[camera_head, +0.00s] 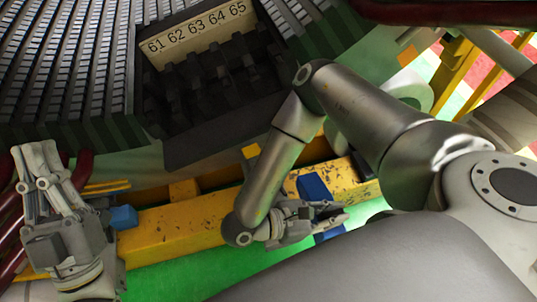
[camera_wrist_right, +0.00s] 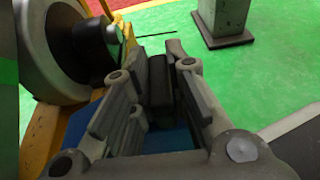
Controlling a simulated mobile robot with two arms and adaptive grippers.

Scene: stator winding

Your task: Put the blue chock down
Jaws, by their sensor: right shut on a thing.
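My right gripper (camera_head: 338,213) is in the lower middle of the head view, by the yellow beam. It is shut on a blue chock (camera_head: 329,235), whose blue shows just below the fingers. In the right wrist view my right gripper (camera_wrist_right: 165,80) has blue of the chock (camera_wrist_right: 172,141) low between its fingers, with a dark piece further out. More blue (camera_head: 313,187) shows just above the fingers; I cannot tell whether it is the same chock. Another blue chock (camera_head: 123,217) is at the beam's left end, beside my left gripper (camera_head: 35,150). The left fingers point up; their opening is unclear.
The yellow beam (camera_head: 175,230) runs along the large dark stator (camera_head: 70,60) with its numbered strip (camera_head: 197,30). Open green floor (camera_head: 220,268) lies in front of the beam. A grey post (camera_wrist_right: 222,20) stands on the floor in the wrist view.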

